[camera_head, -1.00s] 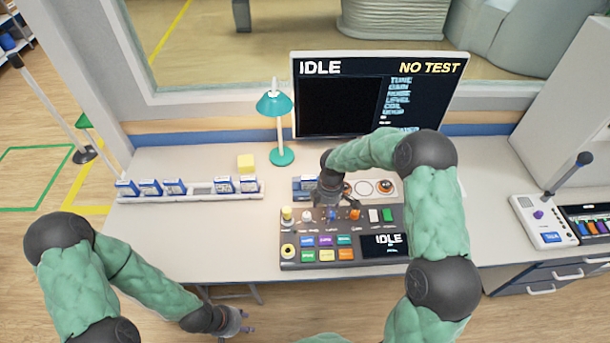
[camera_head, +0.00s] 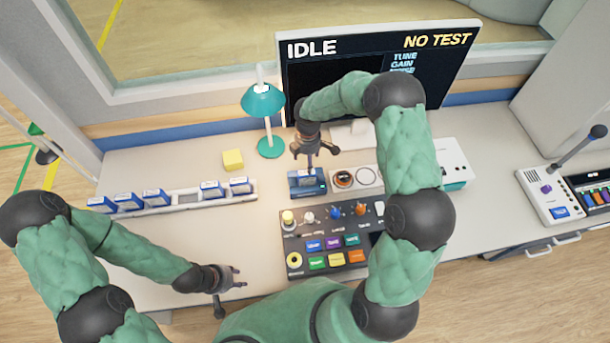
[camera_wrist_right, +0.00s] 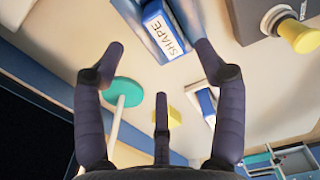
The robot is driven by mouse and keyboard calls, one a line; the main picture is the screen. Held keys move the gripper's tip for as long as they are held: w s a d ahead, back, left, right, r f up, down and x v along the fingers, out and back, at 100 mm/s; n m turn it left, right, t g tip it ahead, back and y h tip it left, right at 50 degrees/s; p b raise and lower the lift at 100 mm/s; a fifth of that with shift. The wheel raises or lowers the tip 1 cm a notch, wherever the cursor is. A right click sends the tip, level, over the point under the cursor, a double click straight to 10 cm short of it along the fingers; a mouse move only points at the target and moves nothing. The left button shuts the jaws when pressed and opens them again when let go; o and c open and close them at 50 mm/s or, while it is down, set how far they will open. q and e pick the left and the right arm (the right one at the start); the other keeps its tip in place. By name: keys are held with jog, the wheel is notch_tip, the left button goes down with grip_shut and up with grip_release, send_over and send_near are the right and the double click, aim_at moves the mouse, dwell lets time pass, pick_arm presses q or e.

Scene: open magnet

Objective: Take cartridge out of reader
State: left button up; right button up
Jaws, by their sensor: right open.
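The blue reader (camera_head: 318,190) stands on the table behind the button console, with a blue cartridge in it. In the right wrist view the cartridge (camera_wrist_right: 163,30) shows a white label reading "SHAPE". My right gripper (camera_head: 316,156) is open just above the reader, pointing down. In the right wrist view its dark fingers (camera_wrist_right: 160,62) are spread on either side of the cartridge, apart from it. My left gripper (camera_head: 228,284) is empty by the table's front edge, its fingers apart.
A white rack (camera_head: 184,196) with several blue cartridges and an empty stretch stands at left. The teal lamp (camera_head: 264,100), yellow block (camera_head: 233,160) and monitor (camera_head: 440,75) are behind. The button console (camera_head: 318,238) lies in front. The table's left front is clear.

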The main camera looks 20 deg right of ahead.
aim_at(306, 170)
notch_tip(306, 170, down, 9)
jog(key=shift+w+a+r+b, duration=0.1)
jog(key=shift+w+b, duration=0.05)
jog(key=shift+b, duration=0.2)
jog(key=c, duration=1.3)
